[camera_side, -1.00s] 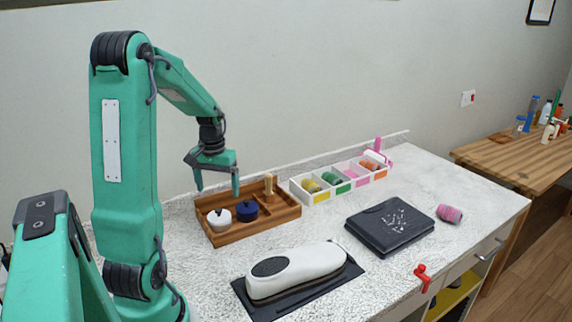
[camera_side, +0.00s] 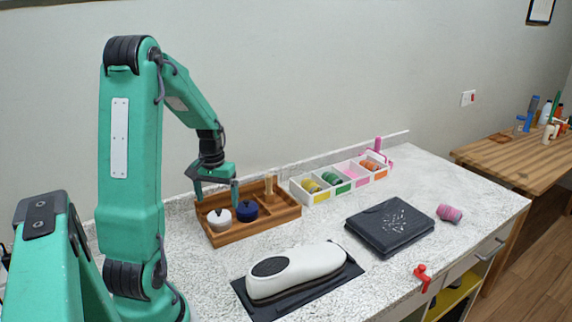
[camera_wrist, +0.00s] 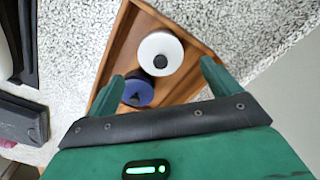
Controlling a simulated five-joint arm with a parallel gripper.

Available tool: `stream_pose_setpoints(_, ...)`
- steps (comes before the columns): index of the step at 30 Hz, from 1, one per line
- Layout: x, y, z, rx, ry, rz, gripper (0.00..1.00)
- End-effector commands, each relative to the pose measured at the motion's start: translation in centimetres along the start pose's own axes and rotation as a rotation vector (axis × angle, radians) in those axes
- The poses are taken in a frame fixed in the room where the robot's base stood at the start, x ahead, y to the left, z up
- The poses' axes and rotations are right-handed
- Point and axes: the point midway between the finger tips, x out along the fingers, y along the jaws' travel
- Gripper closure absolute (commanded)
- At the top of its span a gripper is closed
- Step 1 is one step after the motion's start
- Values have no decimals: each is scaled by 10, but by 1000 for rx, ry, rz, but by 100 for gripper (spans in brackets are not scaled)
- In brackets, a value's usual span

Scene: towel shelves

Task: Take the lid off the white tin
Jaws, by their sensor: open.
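The white tin (camera_side: 219,226) stands in the left part of a wooden tray (camera_side: 285,216). Its white lid (camera_wrist: 168,43) has a dark knob (camera_wrist: 160,61) and is on the tin. My gripper (camera_side: 217,197) is open and empty, just above the white tin. In the wrist view, my two fingertips (camera_wrist: 162,72) lie on either side of the white tin, apart from it. A blue tin (camera_side: 247,212) with a dark knob stands right beside the white tin; it also shows in the wrist view (camera_wrist: 137,92), close to one finger.
A wooden peg (camera_side: 269,188) stands at the tray's back. A white divided box (camera_side: 306,198) with coloured rolls is to the right. A white device (camera_side: 300,272) on a dark mat lies in front. A dark case (camera_side: 390,228) and a pink spool (camera_side: 449,213) lie farther right.

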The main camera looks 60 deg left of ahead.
Motion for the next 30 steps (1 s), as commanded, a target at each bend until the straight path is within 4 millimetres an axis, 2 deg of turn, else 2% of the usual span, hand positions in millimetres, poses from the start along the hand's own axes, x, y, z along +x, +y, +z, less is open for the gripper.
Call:
stream_pose_setpoints(6, 26, -1, 0, 0, -4, 0, 11)
stream_pose_setpoints(12, 42, -1, 0, 0, -2, 0, 11)
stream_pose_setpoints(28, 43, -1, 0, 0, 0, 0, 11)
stream_pose_setpoints(29, 43, -1, 0, 0, 0, 0, 13)
stream_pose_setpoints(30, 43, -1, 0, 0, 0, 0, 21)
